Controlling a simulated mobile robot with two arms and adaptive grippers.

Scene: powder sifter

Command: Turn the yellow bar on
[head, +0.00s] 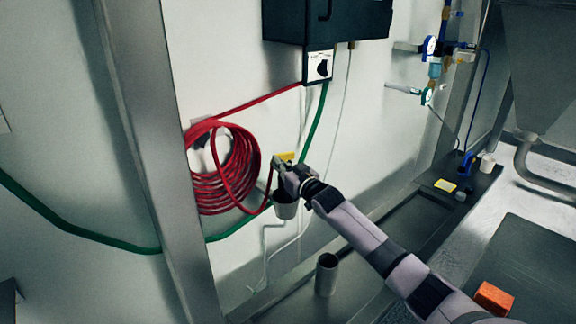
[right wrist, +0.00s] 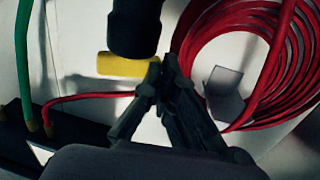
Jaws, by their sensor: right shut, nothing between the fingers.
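The yellow bar (head: 287,156) shows at the wall, just right of the red hose coil and partly hidden behind my right gripper (head: 278,163). In the right wrist view the yellow bar (right wrist: 126,65) lies crosswise, with a dark cylindrical part (right wrist: 136,25) over its middle. The fingers of my right gripper (right wrist: 160,75) are closed together with nothing between them. Their tips are beside the bar's end in that view; I cannot tell whether they touch it. My left gripper is not in view.
A coiled red hose (head: 222,170) hangs left of my right gripper. A green hose (head: 100,240) runs along the wall. A black box (head: 328,18) with a rotary switch (head: 320,67) is above. A grey cup (head: 327,274) stands below, and an orange block (head: 494,298) lies at lower right.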

